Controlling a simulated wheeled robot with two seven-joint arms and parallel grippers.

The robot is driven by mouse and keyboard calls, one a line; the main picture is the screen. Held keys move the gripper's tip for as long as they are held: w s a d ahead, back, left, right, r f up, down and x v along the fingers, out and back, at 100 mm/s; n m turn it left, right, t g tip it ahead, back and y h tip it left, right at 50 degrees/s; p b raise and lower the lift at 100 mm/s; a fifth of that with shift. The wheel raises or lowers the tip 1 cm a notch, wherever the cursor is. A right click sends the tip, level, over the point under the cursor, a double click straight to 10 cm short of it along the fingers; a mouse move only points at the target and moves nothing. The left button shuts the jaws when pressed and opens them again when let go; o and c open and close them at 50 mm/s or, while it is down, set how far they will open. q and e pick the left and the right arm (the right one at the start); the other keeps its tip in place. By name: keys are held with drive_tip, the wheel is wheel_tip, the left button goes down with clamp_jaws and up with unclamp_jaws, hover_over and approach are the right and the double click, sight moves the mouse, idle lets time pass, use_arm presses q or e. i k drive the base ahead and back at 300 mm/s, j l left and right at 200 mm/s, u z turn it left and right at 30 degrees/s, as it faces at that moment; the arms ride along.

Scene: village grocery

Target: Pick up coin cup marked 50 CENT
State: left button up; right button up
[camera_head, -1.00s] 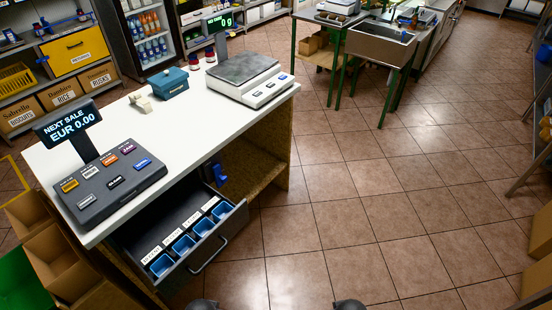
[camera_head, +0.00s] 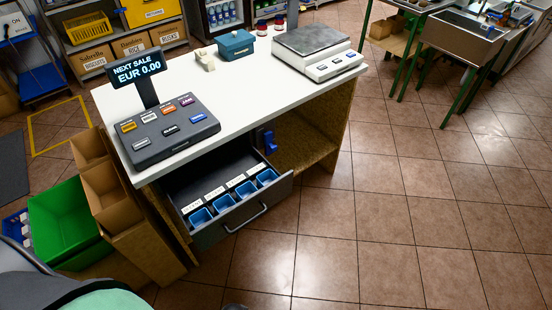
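Several blue coin cups stand in a row along the front of the open cash drawer (camera_head: 262,212) under the counter. From left to right they are a first cup (camera_head: 199,217), a second cup (camera_head: 222,203), a third cup (camera_head: 245,189) and a fourth cup (camera_head: 266,177). Each has a white label strip behind it. The print is too small to read, so I cannot tell which cup is marked 50 CENT. Neither of my grippers shows in the head view.
A cash register (camera_head: 170,130) reading EUR 0.00 and a scale (camera_head: 318,50) stand on the white counter (camera_head: 238,88). Cardboard boxes (camera_head: 104,190) and a green crate (camera_head: 62,220) are left of the counter. Tiled floor to the right is clear. A dark and mint-green shape fills the lower left corner.

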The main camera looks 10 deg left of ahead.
sight(264, 178)
drive_tip(key=k+l+u, duration=0.1)
drive_tip(key=u, duration=0.25)
drive_tip(key=k+l+u, duration=0.15)
drive_tip(key=u, duration=0.2)
drive_tip(key=k+l+u, duration=0.2)
drive_tip(key=u, duration=0.15)
